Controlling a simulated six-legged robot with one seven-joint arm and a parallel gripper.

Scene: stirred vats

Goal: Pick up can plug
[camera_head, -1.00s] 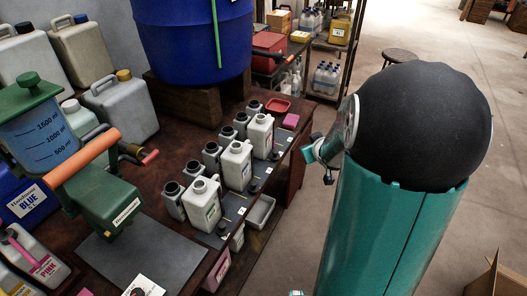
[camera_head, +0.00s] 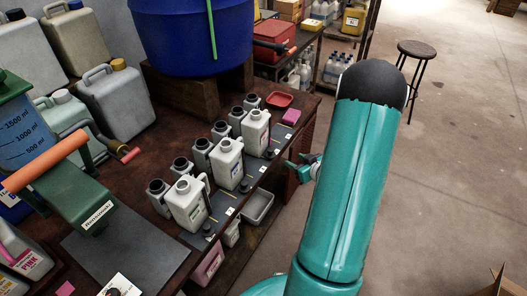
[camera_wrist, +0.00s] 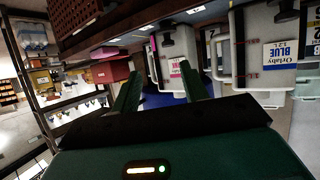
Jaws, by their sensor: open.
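Three small black plugs stand on the dark strip along the bench front, each near a white can: the near plug (camera_head: 207,229), the middle plug (camera_head: 244,186) and the far plug (camera_head: 270,153). The near white can (camera_head: 187,203), middle white can (camera_head: 228,165) and far white can (camera_head: 255,131) stand upright in a row. I cannot tell which plug is meant. My gripper (camera_head: 303,168) is off the bench's front edge, to the right of the plugs and apart from them. In the wrist view, its two green fingers (camera_wrist: 160,88) are spread with nothing between them.
Grey dark-capped bottles (camera_head: 202,155) stand behind the cans. A grey tray (camera_head: 258,207) sits low by the bench front. A red tray (camera_head: 279,100) and pink block (camera_head: 291,116) lie at the far end. A stool (camera_head: 416,52) stands on open floor.

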